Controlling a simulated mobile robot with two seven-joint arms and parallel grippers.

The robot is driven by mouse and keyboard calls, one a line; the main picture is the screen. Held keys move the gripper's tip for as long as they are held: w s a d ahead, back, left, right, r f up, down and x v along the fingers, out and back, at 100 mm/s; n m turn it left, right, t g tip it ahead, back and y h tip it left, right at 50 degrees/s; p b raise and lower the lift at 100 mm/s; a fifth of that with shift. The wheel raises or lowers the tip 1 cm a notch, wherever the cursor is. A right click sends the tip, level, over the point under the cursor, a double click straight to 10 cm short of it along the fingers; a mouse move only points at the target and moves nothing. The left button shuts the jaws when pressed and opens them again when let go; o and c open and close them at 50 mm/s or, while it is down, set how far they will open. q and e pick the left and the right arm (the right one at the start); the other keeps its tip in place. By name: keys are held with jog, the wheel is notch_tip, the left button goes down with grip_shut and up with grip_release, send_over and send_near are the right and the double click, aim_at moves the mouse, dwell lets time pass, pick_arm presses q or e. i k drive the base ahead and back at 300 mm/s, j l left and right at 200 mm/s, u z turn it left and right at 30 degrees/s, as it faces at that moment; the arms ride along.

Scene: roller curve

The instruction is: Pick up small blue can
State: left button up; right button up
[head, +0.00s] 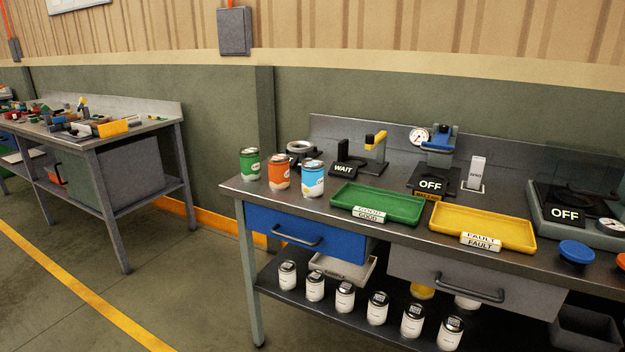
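A small blue can (313,180) with a white band and a metal lid stands upright on the workbench top (300,214), near its left front corner. An orange can (279,174) stands just left of it, and a green can (250,165) stands further left. The blue can is in plain view with nothing in front of it. Neither of my grippers shows in the head view.
A green GOOD tray (415,208) lies right of the blue can, and a yellow FAULT tray (470,222) further right. A dark round fixture (301,148) and a WAIT device (347,169) stand behind. Several white cans (377,308) stand on the lower shelf. Open floor (190,300) lies left.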

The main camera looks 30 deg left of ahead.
aim_at(312, 170)
jog(key=i+j+z, duration=0.1)
jog(key=j, duration=0.5)
jog(key=i+j+z, duration=0.15)
jog(key=j, duration=0.5)
jog(key=i+j+z, duration=0.1)
jog(key=j, duration=0.55)
